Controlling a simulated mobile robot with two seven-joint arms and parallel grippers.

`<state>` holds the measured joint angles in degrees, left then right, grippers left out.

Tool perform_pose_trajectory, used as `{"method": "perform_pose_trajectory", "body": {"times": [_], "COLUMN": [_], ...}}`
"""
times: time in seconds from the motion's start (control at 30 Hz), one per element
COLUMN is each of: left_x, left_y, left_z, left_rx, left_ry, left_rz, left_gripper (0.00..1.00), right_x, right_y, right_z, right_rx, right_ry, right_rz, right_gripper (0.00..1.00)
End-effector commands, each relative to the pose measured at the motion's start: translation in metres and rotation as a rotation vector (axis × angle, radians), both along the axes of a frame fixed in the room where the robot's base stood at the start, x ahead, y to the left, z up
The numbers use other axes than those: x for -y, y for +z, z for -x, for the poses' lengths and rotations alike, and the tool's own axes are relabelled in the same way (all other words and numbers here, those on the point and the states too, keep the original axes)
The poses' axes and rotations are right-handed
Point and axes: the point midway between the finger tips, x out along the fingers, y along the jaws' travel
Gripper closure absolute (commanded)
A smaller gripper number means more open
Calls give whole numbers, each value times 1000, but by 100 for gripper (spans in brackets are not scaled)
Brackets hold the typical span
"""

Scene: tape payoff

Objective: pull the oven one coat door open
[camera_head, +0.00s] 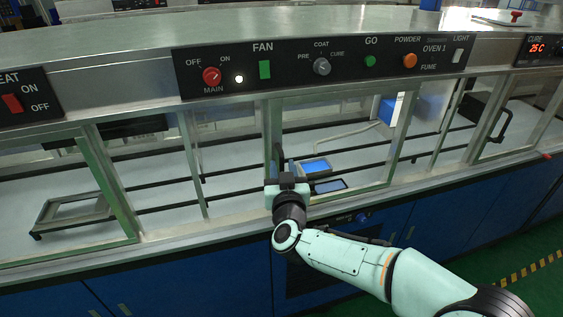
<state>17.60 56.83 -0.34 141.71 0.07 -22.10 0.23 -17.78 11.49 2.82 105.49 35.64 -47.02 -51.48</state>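The coat door (335,100) looks like the framed glass panel below the middle of the control panel, which reads FAN, COAT, GO, POWDER and OVEN 1. It appears closed in its frame. A dark upright handle (277,150) shows at its left side. My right gripper (285,168) is at this handle, pointing away from me, low on the door's left edge. Its fingertips are small and partly hidden, so I cannot tell whether they touch or grip the handle. My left gripper is not in view.
The control panel (320,62) with a red MAIN switch (211,76) runs above the door. Behind the glass are dark rails, a blue plate (315,166) and a grey frame (75,210). Blue cabinets (190,285) stand below. Another dark door handle (503,127) is at the right.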

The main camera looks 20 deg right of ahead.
Motion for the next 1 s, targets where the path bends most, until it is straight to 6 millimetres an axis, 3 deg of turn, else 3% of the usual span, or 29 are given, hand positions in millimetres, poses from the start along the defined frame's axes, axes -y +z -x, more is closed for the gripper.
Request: {"method": "perform_pose_trajectory", "body": {"times": [0.2, 0.53, 0.63, 0.67, 1.0], "left_x": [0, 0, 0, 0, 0], "left_y": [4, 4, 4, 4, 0], "left_z": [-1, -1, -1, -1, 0], "left_rx": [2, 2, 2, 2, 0], "left_ry": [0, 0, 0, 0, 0], "left_rz": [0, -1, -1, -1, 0], "left_gripper": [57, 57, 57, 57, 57], "right_x": [4, 4, 4, 4, 16], "right_y": [0, 0, 0, 0, -1], "right_z": [-21, -24, -24, -24, -24], "right_rx": [-1, -1, -1, -1, 0], "right_ry": [-1, 0, 0, 0, -4], "right_rz": [0, 0, 0, 0, 0], "right_gripper": [65, 65, 97, 100, 100]}}
